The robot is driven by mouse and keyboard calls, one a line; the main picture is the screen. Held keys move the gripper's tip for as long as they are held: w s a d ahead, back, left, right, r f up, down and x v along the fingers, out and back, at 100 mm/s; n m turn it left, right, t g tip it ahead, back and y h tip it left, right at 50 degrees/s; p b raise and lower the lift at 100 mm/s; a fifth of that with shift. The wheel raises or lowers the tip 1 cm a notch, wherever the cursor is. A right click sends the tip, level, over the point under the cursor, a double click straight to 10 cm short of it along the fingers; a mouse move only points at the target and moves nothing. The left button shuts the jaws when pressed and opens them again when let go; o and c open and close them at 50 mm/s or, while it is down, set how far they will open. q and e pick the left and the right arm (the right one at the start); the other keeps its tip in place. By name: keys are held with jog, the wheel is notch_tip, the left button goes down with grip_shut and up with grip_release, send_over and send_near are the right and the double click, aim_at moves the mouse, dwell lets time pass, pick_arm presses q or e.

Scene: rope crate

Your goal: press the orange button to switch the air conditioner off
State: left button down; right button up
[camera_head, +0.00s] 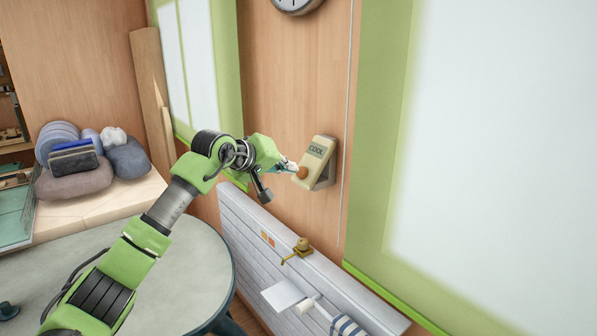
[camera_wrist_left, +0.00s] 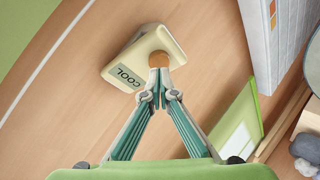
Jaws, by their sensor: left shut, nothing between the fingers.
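The air conditioner control (camera_head: 321,152) is a cream box mounted on the wood wall, with a small display reading COOL. Its round orange button (camera_head: 302,173) is on the lower part of the face. My left gripper (camera_head: 291,166) is shut and empty, with its fingertips right at the button. In the left wrist view, the closed fingertips (camera_wrist_left: 159,78) overlap the edge of the orange button (camera_wrist_left: 158,59) on the cream box (camera_wrist_left: 165,40). I cannot tell whether they touch or press it. My right gripper is not in view.
A white panelled unit (camera_head: 245,222) with a brass fitting (camera_head: 301,247) stands below the control. A round grey table (camera_head: 185,262) is under my left arm. Cushions (camera_head: 75,180) lie on a wooden surface at left. Green-framed windows (camera_head: 375,150) flank the wood wall.

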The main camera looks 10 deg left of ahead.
pick_arm(q)
jog(key=shift+w+d+f, duration=0.15)
jog(key=shift+w+d+f, duration=0.55)
jog(key=shift+w+f, duration=0.05)
jog(key=shift+f, duration=0.1)
dwell(0.3)
jog(key=shift+s+a+r, duration=0.75)
jog(key=shift+s+r, duration=0.15)
jog(key=shift+r, duration=0.05)
jog(key=shift+s+a+r, duration=0.7)
jog(key=shift+s+r, duration=0.2)
